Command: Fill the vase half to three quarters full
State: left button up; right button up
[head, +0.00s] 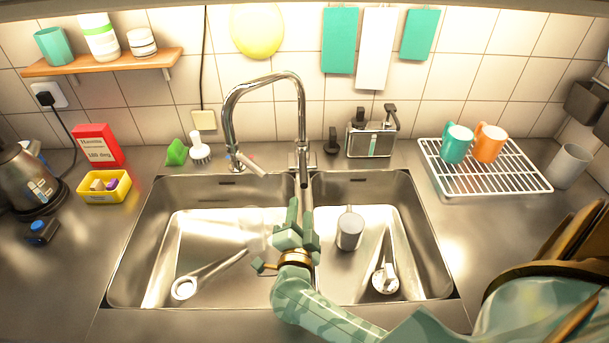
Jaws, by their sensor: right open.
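No object is plainly a vase. A grey cylinder (349,231) in the right basin may be it, and a grey tumbler (570,166) stands on the counter at the far right. I cannot see any water level in either. The chrome tap (302,120) arches from behind the divider, its spout end over the back of the left basin; no stream shows. My right gripper (298,212) is open and empty, above the sink divider, left of the grey cylinder and apart from it. My left gripper is out of view.
A long-handled utensil (205,276) lies in the left basin, another (385,272) in the right. A rack (484,172) holds a teal mug (456,143) and an orange mug (489,143). A kettle (27,180) and yellow box (104,187) stand left.

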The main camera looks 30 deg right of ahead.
aim_at(304, 174)
jog(key=b+x, duration=0.1)
jog(key=x, duration=1)
jog(key=shift+w+d+f+b, duration=0.1)
jog(key=shift+w+d+b, duration=0.05)
jog(key=shift+b, duration=0.15)
jog(key=shift+w+d, duration=0.3)
jog(key=shift+w, duration=0.15)
